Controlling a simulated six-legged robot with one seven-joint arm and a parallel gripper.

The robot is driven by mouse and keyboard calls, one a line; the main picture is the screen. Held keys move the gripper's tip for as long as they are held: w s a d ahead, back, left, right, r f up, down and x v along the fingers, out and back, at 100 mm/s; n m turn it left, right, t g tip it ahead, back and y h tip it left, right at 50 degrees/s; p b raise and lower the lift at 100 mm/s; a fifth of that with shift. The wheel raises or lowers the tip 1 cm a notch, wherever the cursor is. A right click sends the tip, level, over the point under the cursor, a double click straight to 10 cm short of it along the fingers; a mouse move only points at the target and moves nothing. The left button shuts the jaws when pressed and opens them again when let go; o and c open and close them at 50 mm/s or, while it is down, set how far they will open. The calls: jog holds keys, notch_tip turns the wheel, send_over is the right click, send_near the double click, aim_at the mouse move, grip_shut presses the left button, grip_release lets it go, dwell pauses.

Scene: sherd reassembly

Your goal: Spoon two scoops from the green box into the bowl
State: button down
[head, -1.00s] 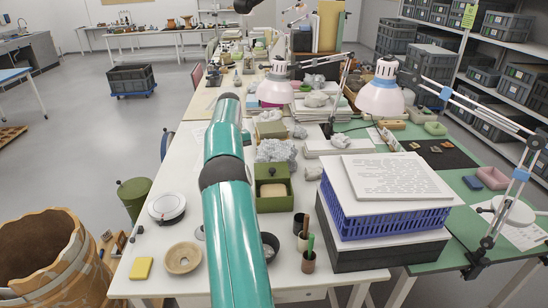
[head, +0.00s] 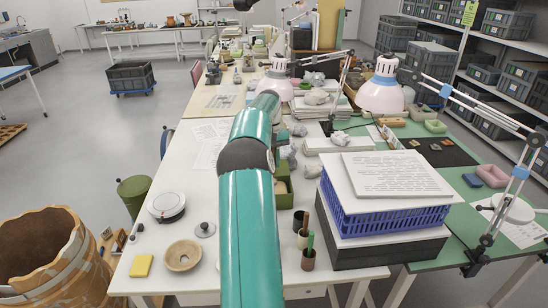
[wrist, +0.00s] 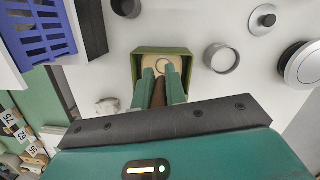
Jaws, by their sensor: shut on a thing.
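The green box (wrist: 179,51) is open in the wrist view, with pale beige contents. In the head view its right side (head: 284,196) shows beside my arm. My gripper (wrist: 161,76) is over the box, its teal fingers shut on a brown handle (wrist: 158,94), seemingly the spoon's. A round outline shows beyond the fingertips inside the box; I cannot tell whether it is the spoon's head. A grey round bowl (wrist: 207,58) stands apart, right of the box in the wrist view. A beige bowl (head: 183,256) sits near the table's front edge in the head view.
Tool cups (head: 308,259) and a blue crate (head: 385,218) stand right of the box. A knobbed grey lid (head: 205,229), a round scale (head: 167,206) and a yellow block (head: 141,266) lie left. A pale lump (wrist: 108,106) is close to the box.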

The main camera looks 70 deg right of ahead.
jog(key=shift+s+a, duration=1.6)
jog(key=shift+a, duration=3.5)
jog(key=shift+s+a, duration=1.55)
jog(key=shift+a, duration=3.5)
jog(key=w+a+f+m+g+h, duration=0.1)
jog(key=w+a+f+g+h, duration=0.4)
jog(key=w+f+g, duration=0.4)
jog(key=shift+w+f+g+h, duration=0.15)
jog(key=shift+f+g+h, duration=0.25)
jog(key=shift+f+g, duration=1.15)
jog(key=shift+r+g, duration=0.35)
jog(key=shift+r, duration=0.05)
jog(key=shift+d+r, duration=0.1)
